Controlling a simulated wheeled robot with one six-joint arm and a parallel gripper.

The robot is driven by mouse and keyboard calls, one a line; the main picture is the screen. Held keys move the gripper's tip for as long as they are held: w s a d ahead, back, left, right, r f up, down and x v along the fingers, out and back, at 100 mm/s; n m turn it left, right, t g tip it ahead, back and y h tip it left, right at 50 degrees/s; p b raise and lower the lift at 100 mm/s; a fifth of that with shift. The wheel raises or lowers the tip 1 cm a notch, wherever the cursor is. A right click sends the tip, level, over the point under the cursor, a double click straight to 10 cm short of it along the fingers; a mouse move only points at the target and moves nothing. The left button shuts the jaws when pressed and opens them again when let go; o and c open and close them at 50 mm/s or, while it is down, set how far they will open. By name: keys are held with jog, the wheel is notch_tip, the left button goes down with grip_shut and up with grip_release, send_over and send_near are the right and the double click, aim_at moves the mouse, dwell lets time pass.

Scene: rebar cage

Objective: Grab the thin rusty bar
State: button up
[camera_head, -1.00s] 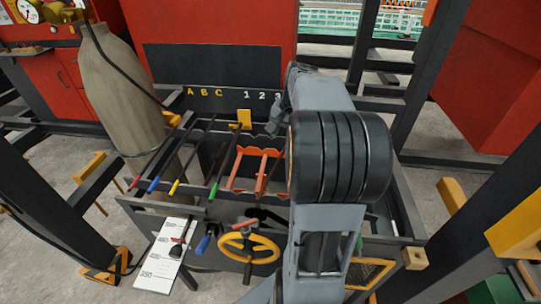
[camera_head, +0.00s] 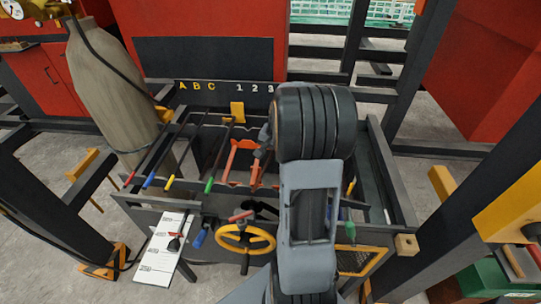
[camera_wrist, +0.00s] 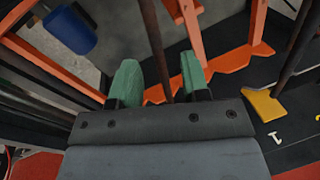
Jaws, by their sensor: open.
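In the wrist view a thin rusty brown bar (camera_wrist: 155,45) runs down from the top edge and shows between the two green fingertips of my gripper (camera_wrist: 160,82). The jaws are apart, with a gap on both sides of the bar. I cannot tell whether the bar is at fingertip depth or beyond it. In the camera_head view my arm covers most of the gripper and the right part of the rack. An orange bracket (camera_head: 240,150) shows just left of my arm there.
Another brown bar (camera_wrist: 294,45) stands to the right in the wrist view, near a yellow bracket (camera_wrist: 262,106). Several dark bars with coloured ends, one green (camera_head: 209,184), lie across the rack (camera_head: 140,200). A yellow handwheel (camera_head: 245,239) is on its front.

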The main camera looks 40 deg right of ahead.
jog(key=shift+f, duration=0.45)
grip_shut()
